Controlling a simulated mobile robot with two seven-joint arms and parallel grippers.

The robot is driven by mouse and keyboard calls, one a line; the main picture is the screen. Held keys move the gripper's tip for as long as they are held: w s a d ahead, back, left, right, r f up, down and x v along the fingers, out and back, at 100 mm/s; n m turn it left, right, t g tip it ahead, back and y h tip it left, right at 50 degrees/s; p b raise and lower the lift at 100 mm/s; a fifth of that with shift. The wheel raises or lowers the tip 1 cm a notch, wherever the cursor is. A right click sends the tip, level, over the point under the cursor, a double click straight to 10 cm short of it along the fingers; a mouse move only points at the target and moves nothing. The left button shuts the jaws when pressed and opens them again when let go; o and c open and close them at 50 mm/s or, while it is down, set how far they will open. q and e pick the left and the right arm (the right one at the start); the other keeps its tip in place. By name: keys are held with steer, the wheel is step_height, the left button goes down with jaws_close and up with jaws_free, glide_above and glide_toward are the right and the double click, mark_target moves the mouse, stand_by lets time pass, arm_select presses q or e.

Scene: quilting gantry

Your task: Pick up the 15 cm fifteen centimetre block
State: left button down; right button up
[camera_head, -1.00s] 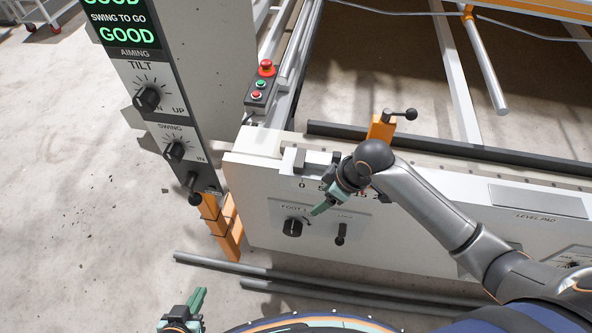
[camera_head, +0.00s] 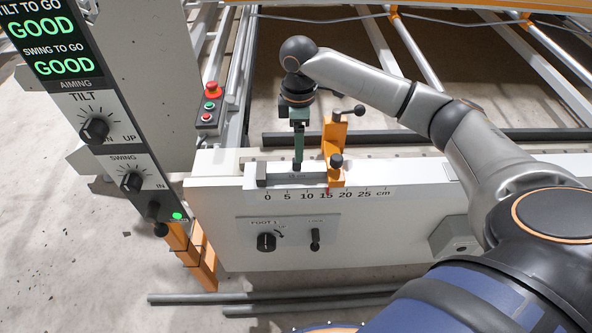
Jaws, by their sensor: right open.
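The 15 cm block is a grey bar (camera_head: 312,179) lying flat on the ledge above a printed scale. It spans roughly from the 0 mark to the orange stop (camera_head: 334,150) near 15. Small lettering on its front is too blurred to read fully. My right gripper (camera_head: 298,166) points straight down over the middle of the bar, with its tips at the bar's top. It is open, seen nearly edge-on; I cannot tell whether its fingers straddle the bar. My left gripper is out of view.
The orange stop with its black knobs stands close right of my right gripper. A control post (camera_head: 92,103) with dials rises at the left. A button box (camera_head: 209,113) with a red emergency button sits behind. The ledge right of the stop looks clear.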

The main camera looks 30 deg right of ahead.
mark_target(296, 166)
steer(key=f, duration=0.8)
steer(key=shift+a+f+b, duration=0.2)
steer(key=shift+a+b, duration=0.1)
steer(key=shift+b, duration=0.05)
jaws_close()
stand_by(0.5)
